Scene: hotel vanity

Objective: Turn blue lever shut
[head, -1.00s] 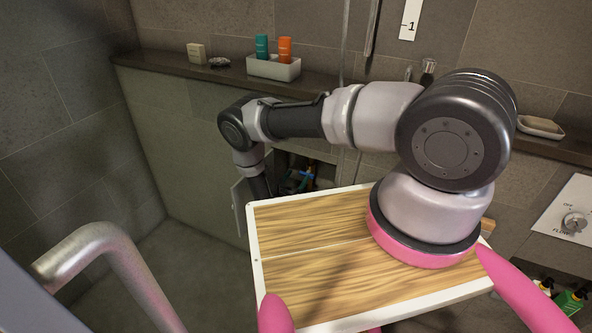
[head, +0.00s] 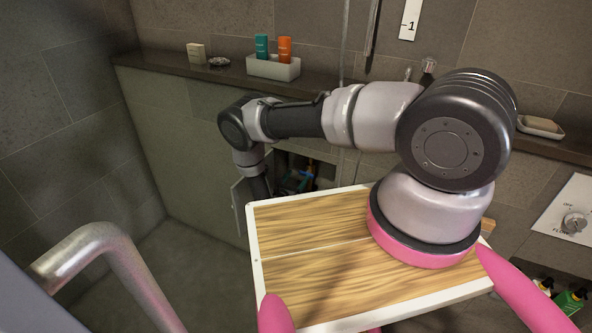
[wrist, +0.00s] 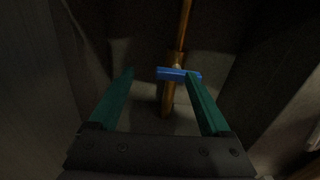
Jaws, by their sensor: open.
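The blue lever (wrist: 178,73) lies crosswise on a vertical copper pipe (wrist: 168,98) in the wrist view, with its handle running roughly left to right across the pipe. My gripper (wrist: 160,74) is open, its two green fingers pointing towards the pipe. The right fingertip overlaps the right part of the lever in the picture; I cannot tell whether they touch. The left fingertip is apart from the lever, to its left. In the head view the gripper reaches into a dark wall recess (head: 322,166), and the lever there is too small and dark to make out clearly.
The recess is narrow, with dark walls on both sides. An open door panel (head: 238,207) stands at its left. Above runs a ledge (head: 160,68) with a white tray (head: 273,69) of bottles. A control plate (head: 570,218) is on the right. A metal rail (head: 100,250) is at the front left.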

